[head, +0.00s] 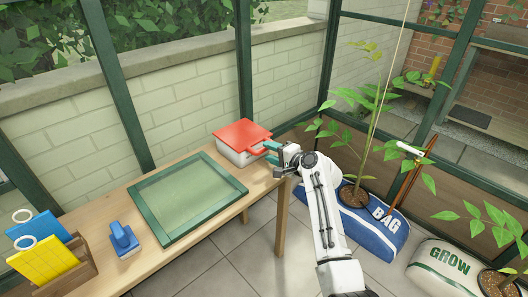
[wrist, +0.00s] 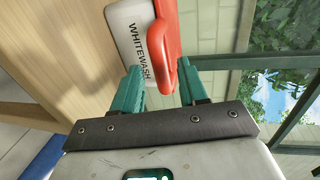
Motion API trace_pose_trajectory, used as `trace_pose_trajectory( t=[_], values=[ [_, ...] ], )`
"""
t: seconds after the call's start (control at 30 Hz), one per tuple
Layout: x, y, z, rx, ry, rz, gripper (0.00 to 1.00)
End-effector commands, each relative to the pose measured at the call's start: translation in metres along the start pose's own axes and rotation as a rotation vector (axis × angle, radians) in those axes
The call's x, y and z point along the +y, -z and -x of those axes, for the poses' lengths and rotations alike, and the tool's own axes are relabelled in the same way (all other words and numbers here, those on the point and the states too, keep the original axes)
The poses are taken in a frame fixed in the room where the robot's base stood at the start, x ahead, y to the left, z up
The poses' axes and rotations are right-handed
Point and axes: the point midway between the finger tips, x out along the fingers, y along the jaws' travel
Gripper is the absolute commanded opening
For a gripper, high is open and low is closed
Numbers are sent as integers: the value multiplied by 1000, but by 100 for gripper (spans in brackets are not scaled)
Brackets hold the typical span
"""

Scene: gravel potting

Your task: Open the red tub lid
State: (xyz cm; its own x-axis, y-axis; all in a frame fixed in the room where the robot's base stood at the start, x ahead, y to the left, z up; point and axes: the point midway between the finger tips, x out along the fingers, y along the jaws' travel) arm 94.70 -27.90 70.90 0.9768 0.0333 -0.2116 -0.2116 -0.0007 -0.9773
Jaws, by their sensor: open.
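The white tub (head: 238,156) stands at the far right end of the wooden bench, with its red lid (head: 243,133) lying flat on top.
The wooden bench (head: 92,278) holds a green-framed panel (head: 150,195), a blue block-shaped tool (head: 123,240) and a wooden holder (head: 75,265) with yellow and blue cards. A blue bag (head: 375,235) with a plant stands on the floor to the right. Glazing posts rise behind the bench.

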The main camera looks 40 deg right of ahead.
Motion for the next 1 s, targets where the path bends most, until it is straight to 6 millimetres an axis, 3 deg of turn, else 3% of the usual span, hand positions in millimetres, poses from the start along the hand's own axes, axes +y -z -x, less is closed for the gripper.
trace_pose_trajectory(
  t=[0.23, 0.63, 1.0],
  values=[
    [1, 0, -32, -1, -1, 2, 42],
    [0, 0, -38, 0, -1, 3, 42],
    [0, 0, -38, 0, -1, 3, 8]
  ],
)
